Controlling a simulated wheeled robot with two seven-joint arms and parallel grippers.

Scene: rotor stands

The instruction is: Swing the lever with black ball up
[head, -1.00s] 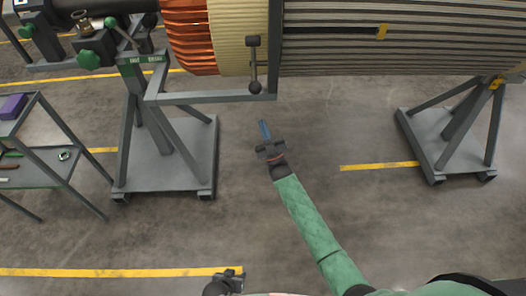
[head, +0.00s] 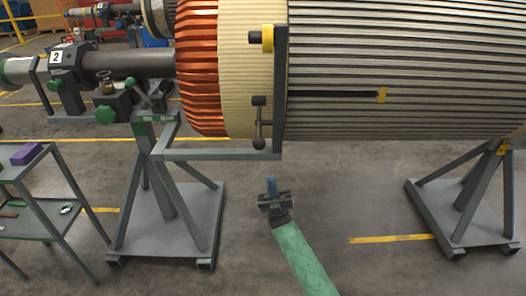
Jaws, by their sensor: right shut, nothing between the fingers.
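The lever with the black ball (head: 259,125) hangs down from a dark pivot block near the grey upright plate, in front of the cream band of the rotor. Its black ball is at the lower end. My right gripper (head: 271,187) is below the lever and slightly to its right, apart from it. My left gripper is not in view.
The rotor (head: 400,75) with copper windings rests above on grey stands (head: 187,225). A grey bar (head: 210,155) runs just below the lever. A shelf cart (head: 40,210) with a purple box stands at left.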

